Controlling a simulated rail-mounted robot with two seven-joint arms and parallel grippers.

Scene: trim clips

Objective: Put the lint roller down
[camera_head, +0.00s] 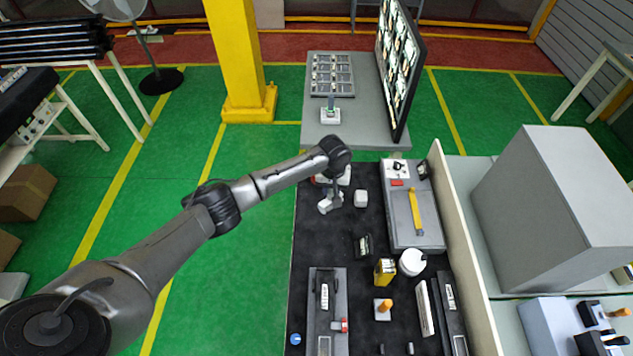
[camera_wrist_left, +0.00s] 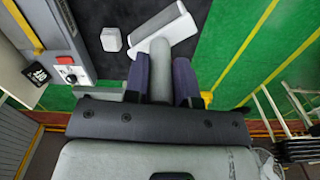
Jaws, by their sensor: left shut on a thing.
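The lint roller (camera_wrist_left: 165,27) has a white roll and a grey handle. My left gripper (camera_wrist_left: 160,85) is shut on the handle, with a dark finger on each side of it; the white roll sticks out beyond the fingertips. In the head view my left gripper (camera_head: 335,188) reaches over the far left part of the black bench top (camera_head: 322,242), and the roller's white roll (camera_head: 326,204) shows just below it. My arm hides part of the roller there. I cannot tell whether the roll touches the bench top. My right gripper is not in view.
A small white block (camera_head: 361,198) stands close right of the roller. A grey fixture with a yellow bar (camera_head: 416,212) lies farther right. The black surface below the roller is mostly clear. Green floor (camera_head: 255,250) lies beyond the left edge. A monitor (camera_head: 398,65) stands behind.

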